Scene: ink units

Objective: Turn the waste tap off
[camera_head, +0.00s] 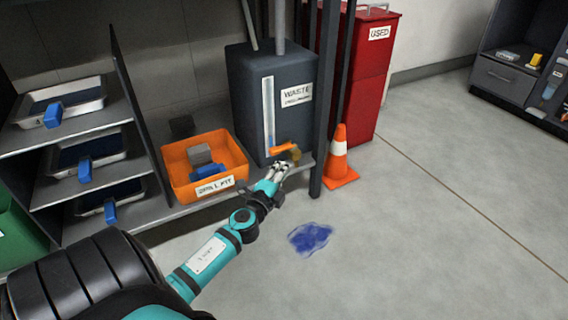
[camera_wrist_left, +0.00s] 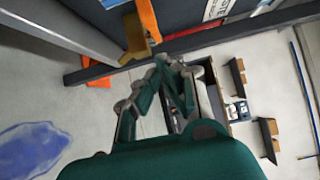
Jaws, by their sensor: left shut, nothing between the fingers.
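The dark grey waste tank (camera_head: 245,95) stands on the low shelf, with a "WASTE" label and a pale level strip on its front. Its tap has an orange lever (camera_head: 283,148) and a brass-coloured body (camera_head: 295,155) low on the front. The lever lies roughly sideways across the tank in the head view. The wrist view shows the orange lever (camera_wrist_left: 149,18) and brass body (camera_wrist_left: 135,42) just beyond the fingers. My left gripper (camera_head: 284,166) is shut and empty, just below and in front of the tap; contact cannot be told. It also fills the middle of the wrist view (camera_wrist_left: 172,66). My right gripper is not in view.
A dark post (camera_head: 326,110) and an orange cone (camera_head: 339,160) stand close right of the tap. An orange spill kit bin (camera_head: 180,185) is to the left. A blue spill (camera_head: 311,237) lies on the floor. A red "USED" cabinet (camera_head: 375,80) stands behind. The floor at right is clear.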

